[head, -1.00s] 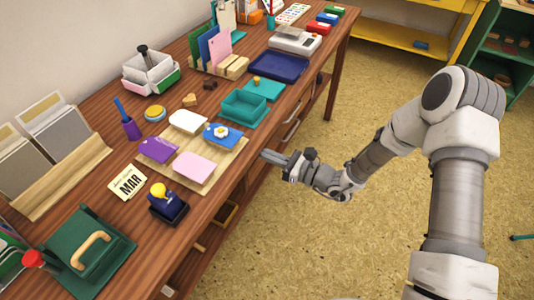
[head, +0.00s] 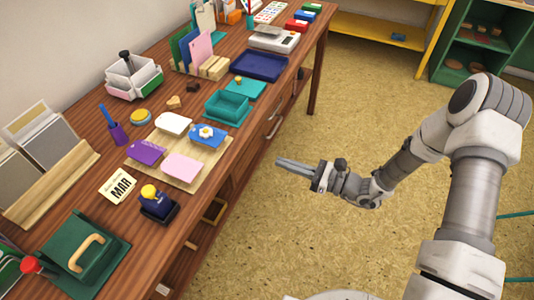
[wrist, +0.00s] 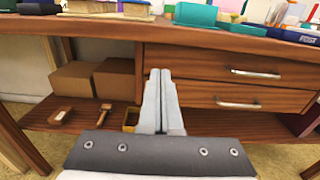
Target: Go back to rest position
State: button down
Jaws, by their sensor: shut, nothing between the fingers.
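My gripper (head: 281,165) is in the open space in front of the wooden desk (head: 102,222), to the right of its front edge in the head view. Its two fingers lie together and hold nothing. In the wrist view the shut fingers (wrist: 162,78) point at the desk's front, below the top, with drawers to the right and an open shelf to the left. My gripper appears apart from the desk and touches nothing that I can see.
On the desk a wooden board (head: 192,184) holds several coloured pads. A teal tray (head: 228,107) is farther back. Drawers (wrist: 240,90) face me. The floor (head: 300,225) around my arm is clear.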

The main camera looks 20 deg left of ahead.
jog(key=s+d+r+n+t+h, duration=0.1)
jog(key=s+d+r+n+h, duration=0.45)
jog(key=d+r, duration=0.35)
jog(key=s+d+r+n+t+h, duration=0.2)
jog(key=s+d+r+n+h, duration=0.3)
jog(key=d+r+n+h, duration=0.3)
jog(key=s+d+r+n+t+h, duration=0.1)
jog(key=s+d+r+n+h, duration=0.45)
jog(key=d+r, duration=0.4)
notch_tip(320, 180, up, 20)
jog(key=y+p, duration=0.1)
jog(key=p, duration=1.8)
jog(key=shift+r+p, duration=0.15)
jog(key=shift+p, duration=0.25)
jog(key=shift+a, duration=0.1)
